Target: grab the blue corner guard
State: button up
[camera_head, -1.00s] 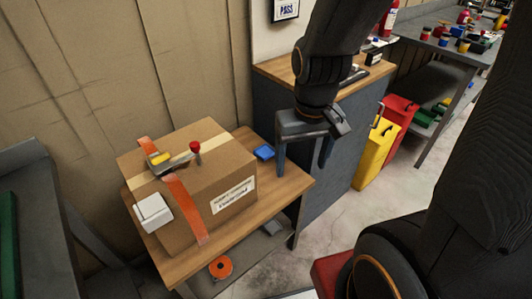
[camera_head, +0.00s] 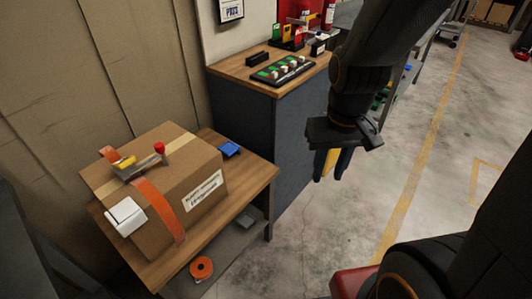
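The blue corner guard (camera_head: 229,149) lies on the wooden table (camera_head: 262,176), at its back edge beside the cardboard box (camera_head: 190,165). My gripper (camera_head: 332,170) hangs in the air to the right of the table, apart from the blue guard. Its two fingers point down with a gap between them, and a strip of yellow shows through the gap. I see nothing held in it.
A white corner guard (camera_head: 125,216) sits on the box's front left corner. An orange strap (camera_head: 165,210) and a red-knobbed tool (camera_head: 150,160) are on the box. A grey cabinet (camera_head: 255,130) stands behind the table.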

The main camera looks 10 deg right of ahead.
aim_at(228, 148)
jog(key=z, duration=0.7)
jog(key=k, duration=0.95)
jog(key=z, duration=0.6)
jog(key=i, duration=1.2)
jog(key=u, duration=0.75)
jog(key=i, duration=0.9)
jog(key=u, duration=1.45)
jog(key=i, duration=0.55)
jog(key=u, duration=0.6)
